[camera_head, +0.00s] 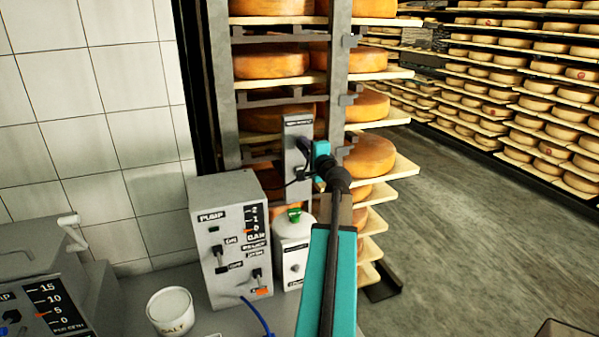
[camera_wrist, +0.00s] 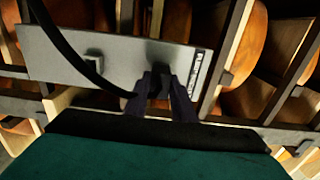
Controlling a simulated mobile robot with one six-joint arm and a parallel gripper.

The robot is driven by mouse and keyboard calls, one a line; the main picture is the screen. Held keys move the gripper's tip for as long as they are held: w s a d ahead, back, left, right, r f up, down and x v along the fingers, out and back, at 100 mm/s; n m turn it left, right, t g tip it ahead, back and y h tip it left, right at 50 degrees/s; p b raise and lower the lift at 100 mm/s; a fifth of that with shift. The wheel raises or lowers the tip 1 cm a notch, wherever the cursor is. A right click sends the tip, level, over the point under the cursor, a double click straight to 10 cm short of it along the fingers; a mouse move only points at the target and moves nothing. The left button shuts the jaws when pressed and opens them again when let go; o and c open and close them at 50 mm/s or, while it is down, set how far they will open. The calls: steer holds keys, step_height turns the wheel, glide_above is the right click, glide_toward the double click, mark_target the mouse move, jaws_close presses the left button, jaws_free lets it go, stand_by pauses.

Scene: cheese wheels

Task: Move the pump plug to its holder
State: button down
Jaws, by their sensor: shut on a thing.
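A grey metal plate with a small label, likely the holder panel (camera_head: 297,127), is mounted upright at the rack post in the head view. It fills the upper middle of the wrist view (camera_wrist: 125,50), with a small light block (camera_wrist: 94,57) on it. My gripper (camera_head: 309,151) is right in front of this plate. In the wrist view its dark fingers (camera_wrist: 161,92) are shut on the dark pump plug (camera_wrist: 159,82), close to the plate's label end. A black cable (camera_wrist: 73,52) curves to the plug. Whether the plug touches or is seated in the plate is hidden.
A grey pump box (camera_head: 230,238) with switches stands on the counter below, beside a white canister (camera_head: 292,250) with a green top. A salt tub (camera_head: 171,311) and another control box (camera_head: 42,290) are left. Cheese shelves (camera_head: 385,172) stand close behind the gripper; the floor is open at right.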

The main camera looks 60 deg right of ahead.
steer(key=shift+s+a+f, duration=0.1)
steer(key=shift+s, duration=0.1)
steer(key=shift+s+a, duration=0.2)
steer(key=shift+s, duration=0.1)
steer(key=shift+b+v, duration=0.55)
steer(key=shift+v, duration=1.25)
stand_by(0.5)
steer(key=shift+v, duration=1.35)
steer(key=shift+r, duration=0.2)
